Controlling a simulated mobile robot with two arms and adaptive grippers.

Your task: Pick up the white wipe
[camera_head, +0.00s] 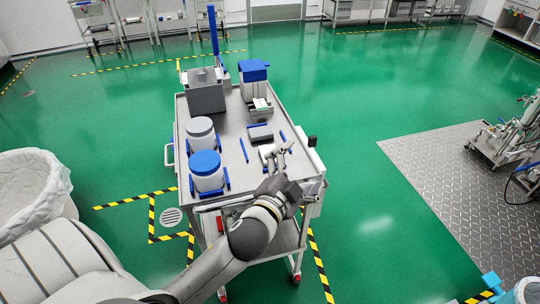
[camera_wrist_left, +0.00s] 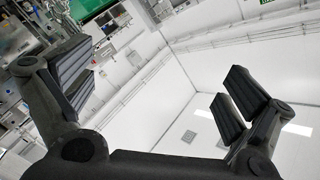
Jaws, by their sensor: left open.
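I cannot make out a white wipe for certain in either view. A small flat white piece (camera_head: 261,103) lies at the foot of the blue-topped device on the cart, too small to identify. My left gripper (camera_head: 298,187) is at the near right corner of the cart (camera_head: 232,122), its arm coming in from the lower left. In the left wrist view its two fingers (camera_wrist_left: 155,88) stand wide apart with nothing between them; walls and distant equipment show beyond. The gripper and wrist hide part of the cart's near right corner. My right gripper is not in view.
The cart carries a grey box (camera_head: 205,92), a blue-topped device (camera_head: 253,72), a white-lidded tub (camera_head: 201,134), a blue-lidded tub (camera_head: 206,170) and a small grey block (camera_head: 260,133). A lined white bin (camera_head: 28,190) stands left.

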